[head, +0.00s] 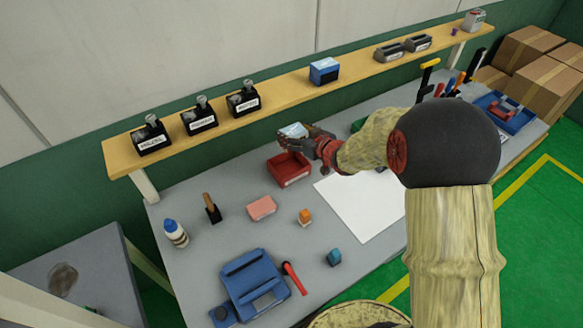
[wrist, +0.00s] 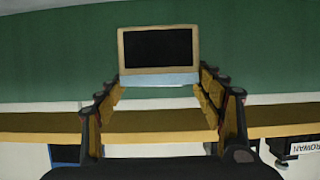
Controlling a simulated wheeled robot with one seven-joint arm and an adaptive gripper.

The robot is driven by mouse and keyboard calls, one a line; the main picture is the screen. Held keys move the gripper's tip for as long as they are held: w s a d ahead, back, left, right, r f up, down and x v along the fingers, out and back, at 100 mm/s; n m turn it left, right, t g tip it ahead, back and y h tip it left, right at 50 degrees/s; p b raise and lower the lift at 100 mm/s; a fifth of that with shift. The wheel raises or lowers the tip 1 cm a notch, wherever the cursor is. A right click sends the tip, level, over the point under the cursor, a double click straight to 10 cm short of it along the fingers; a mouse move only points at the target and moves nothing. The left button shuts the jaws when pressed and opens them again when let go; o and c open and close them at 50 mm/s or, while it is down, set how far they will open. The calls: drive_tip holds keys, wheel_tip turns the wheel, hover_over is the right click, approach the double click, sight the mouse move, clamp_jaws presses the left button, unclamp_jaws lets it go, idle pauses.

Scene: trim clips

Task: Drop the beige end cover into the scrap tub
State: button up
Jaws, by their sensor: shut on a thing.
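My gripper (head: 290,140) is shut on a small boxy piece, which I take for the beige end cover (wrist: 122,50). In the wrist view it has a beige rim around a dark rectangle, with a pale blue strip along its lower edge, between my two fingers. In the head view it shows only as a pale bluish patch (head: 293,130), partly hidden by the fingers. A red open tub (head: 291,180), likely the scrap tub, stands on the bench just below my gripper in the picture. The held piece is above it, apart from it.
A wooden shelf (head: 285,82) runs behind, with several labelled stamps (head: 200,119) and a blue box (head: 324,71). A pink block (head: 262,207), an orange block (head: 305,216) and a blue fixture (head: 252,284) sit on the bench. A white sheet (head: 355,209) lies right of the tub.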

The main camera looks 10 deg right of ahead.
drive_tip(key=shift+f+b, duration=2.3)
drive_tip(key=shift+f, duration=0.5)
drive_tip(key=o, duration=1.2)
drive_tip(key=shift+o, duration=0.6)
drive_tip(key=shift+s, duration=0.1)
drive_tip(key=v, duration=1.2)
